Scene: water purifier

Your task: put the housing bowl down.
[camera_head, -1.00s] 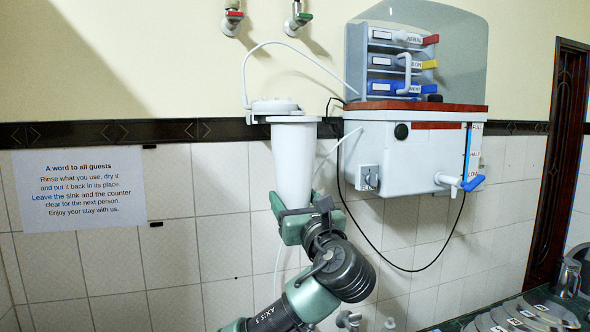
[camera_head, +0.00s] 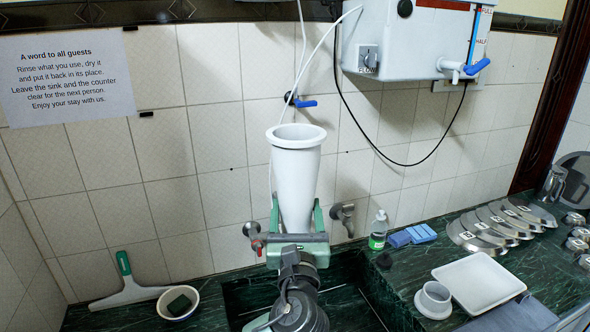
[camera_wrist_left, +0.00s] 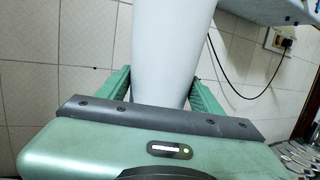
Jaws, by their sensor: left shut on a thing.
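The housing bowl (camera_head: 296,170) is a tall white tapered cup with a wide rim, its open mouth up. My left gripper (camera_head: 297,222) is shut on its lower part and holds it upright in front of the tiled wall, above the sink. In the left wrist view the white bowl (camera_wrist_left: 170,45) stands between the two green fingers (camera_wrist_left: 160,92). The bowl's bottom end is hidden by the gripper. My right gripper is not in view.
A dark green counter (camera_head: 420,268) surrounds the sink (camera_head: 340,310). A white tray (camera_head: 478,282), white cup (camera_head: 434,299), soap bottle (camera_head: 378,231), blue sponges (camera_head: 411,235) and several metal lids (camera_head: 500,225) occupy the right side. A squeegee (camera_head: 128,283) and small bowl (camera_head: 178,302) lie left. Taps (camera_head: 345,215) stick out behind.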

